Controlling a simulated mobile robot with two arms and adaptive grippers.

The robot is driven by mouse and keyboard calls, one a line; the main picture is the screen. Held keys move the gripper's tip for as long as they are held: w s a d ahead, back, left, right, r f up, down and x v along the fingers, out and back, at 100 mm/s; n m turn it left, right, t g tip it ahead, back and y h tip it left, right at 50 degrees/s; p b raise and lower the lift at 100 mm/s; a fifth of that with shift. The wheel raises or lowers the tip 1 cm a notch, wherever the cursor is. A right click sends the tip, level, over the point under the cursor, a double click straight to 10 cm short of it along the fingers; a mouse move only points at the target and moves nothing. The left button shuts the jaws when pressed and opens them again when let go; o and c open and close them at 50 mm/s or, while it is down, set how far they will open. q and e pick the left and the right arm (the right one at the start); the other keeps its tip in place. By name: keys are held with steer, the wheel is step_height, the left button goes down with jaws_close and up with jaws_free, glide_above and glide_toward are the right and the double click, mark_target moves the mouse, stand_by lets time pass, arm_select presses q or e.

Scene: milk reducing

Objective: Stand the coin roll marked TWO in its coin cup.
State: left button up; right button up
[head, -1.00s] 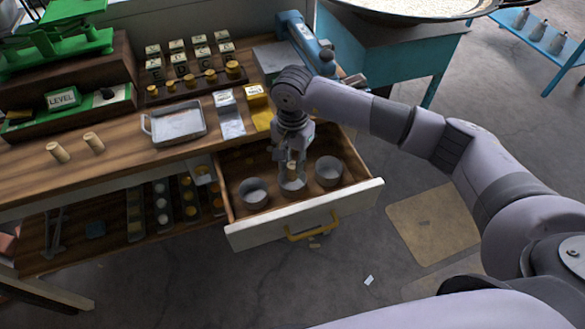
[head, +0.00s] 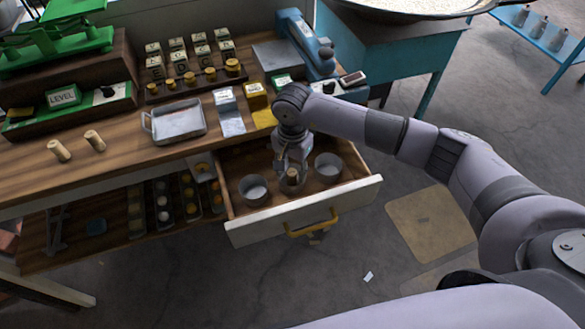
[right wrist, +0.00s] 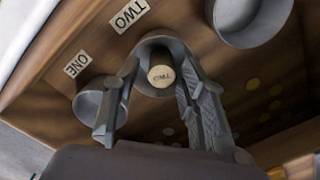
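The coin roll marked TWO (right wrist: 161,76) stands in the middle coin cup (right wrist: 164,44), beside the TWO label, in the right wrist view. Its pale top also shows in the head view (head: 292,176), inside the open drawer (head: 240,232). My right gripper (right wrist: 160,82) is open above the cup, with its fingers apart on either side of the roll and clear of it. In the head view my right gripper (head: 291,170) hides most of the middle cup. My left gripper is not in view.
Empty-looking cups stand left (head: 254,190) and right (head: 328,168) of the middle one. Two more rolls, one left (head: 59,150) and one right (head: 95,140), stand on the wooden counter (head: 110,172). A metal tray (head: 178,122) lies behind the drawer.

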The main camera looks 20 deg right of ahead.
mark_target(292, 172)
stand_by(0.3)
steer(key=shift+r, duration=0.15)
step_height(292, 172, up, 12)
steer(key=b, duration=0.3)
stand_by(0.5)
